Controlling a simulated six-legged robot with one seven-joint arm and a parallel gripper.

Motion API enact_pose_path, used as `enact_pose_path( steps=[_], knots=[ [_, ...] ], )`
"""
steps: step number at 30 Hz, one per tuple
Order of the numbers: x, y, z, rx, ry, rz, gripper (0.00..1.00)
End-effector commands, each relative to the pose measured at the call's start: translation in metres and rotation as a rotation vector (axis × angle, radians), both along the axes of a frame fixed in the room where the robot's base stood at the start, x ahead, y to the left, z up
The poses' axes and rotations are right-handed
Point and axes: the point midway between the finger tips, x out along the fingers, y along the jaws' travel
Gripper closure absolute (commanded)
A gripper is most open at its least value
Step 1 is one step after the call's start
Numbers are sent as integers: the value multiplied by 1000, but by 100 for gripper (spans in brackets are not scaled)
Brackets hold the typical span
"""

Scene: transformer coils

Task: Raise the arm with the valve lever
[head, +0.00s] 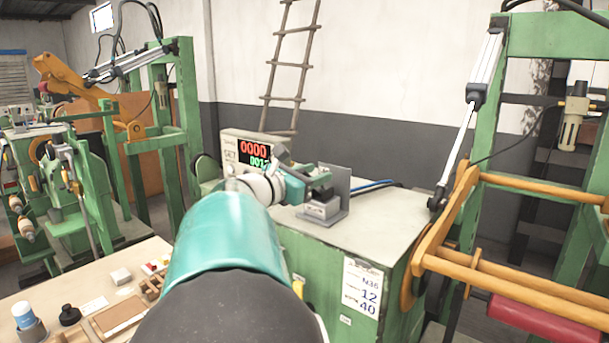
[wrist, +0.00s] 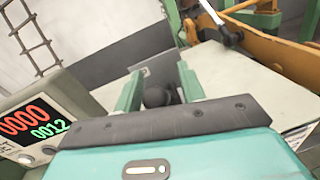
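The valve (head: 322,208) is a small grey block with an upright metal plate on top of the green cabinet. In the wrist view its lever's dark round knob (wrist: 157,95) sits between the fingers of my gripper (wrist: 160,88). The fingers stand apart on either side of the knob; a small gap seems to show. In the head view my gripper (head: 318,183) is just above the valve block, and the lever is hidden. The orange arm (head: 438,240) is at the right, slanting down beside the cabinet, joined to a pneumatic cylinder (head: 486,75) on a green frame.
A counter display (head: 251,150) with red and green digits stands on the cabinet (head: 392,212), left of my gripper. A blue hose runs behind the valve. A workbench (head: 40,298) with small items is at the lower left. Another green machine stands at the far left.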

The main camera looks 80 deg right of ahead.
Motion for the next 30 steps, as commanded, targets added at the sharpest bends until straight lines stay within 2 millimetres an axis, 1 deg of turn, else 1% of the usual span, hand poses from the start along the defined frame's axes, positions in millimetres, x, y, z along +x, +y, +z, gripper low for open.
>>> enact_pose_path(
  steps=[5,11,12,23,30],
  knots=[
    [0,0,0,0,0,1,60],
    [0,0,0,0,0,1,98],
    [1,0,0,0,0,1,100],
    [0,-1,1,23,-10,1,100],
    [-2,-7,7,120,-55,1,100]
  ],
)
